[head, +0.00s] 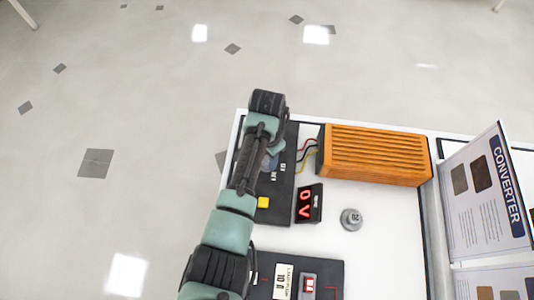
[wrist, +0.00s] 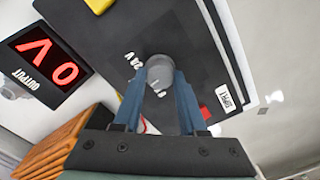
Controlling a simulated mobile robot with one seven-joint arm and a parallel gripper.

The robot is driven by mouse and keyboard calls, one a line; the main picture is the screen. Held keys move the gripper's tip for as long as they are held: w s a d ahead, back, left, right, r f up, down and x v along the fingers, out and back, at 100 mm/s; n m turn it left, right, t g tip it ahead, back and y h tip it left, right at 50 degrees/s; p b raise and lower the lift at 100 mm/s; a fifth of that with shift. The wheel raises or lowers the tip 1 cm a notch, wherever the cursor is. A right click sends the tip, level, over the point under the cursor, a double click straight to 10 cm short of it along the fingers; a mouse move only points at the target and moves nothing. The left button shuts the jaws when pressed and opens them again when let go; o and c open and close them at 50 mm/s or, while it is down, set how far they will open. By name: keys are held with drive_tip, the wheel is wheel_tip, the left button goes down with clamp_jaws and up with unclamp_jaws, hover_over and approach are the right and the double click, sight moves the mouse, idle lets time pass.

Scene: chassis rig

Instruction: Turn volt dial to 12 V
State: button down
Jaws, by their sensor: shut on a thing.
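The volt dial (wrist: 159,68) is a round grey knob on a black panel (wrist: 105,38). In the wrist view the two blue fingers of my gripper (wrist: 160,82) stand on either side of it, shut on it. White voltage labels lie around the dial; one appears to read 24 V (wrist: 130,60), and the others are partly hidden or too small to read.
An orange ribbed box (head: 375,155) stands behind the display, with wires running to the panel. A grey weight (head: 351,219) sits on the white table (head: 375,260). A second black panel (head: 330,270) is nearer, and a CONVERTER board (head: 488,200) stands at right.

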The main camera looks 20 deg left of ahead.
drive_tip(key=shift+m, duration=0.5)
drive_tip(key=shift+c, duration=2.3)
unclamp_jaws()
wheel_tip(320, 180, up, 13)
drive_tip(key=shift+p, duration=0.35)
drive_tip(key=shift+w, duration=0.1)
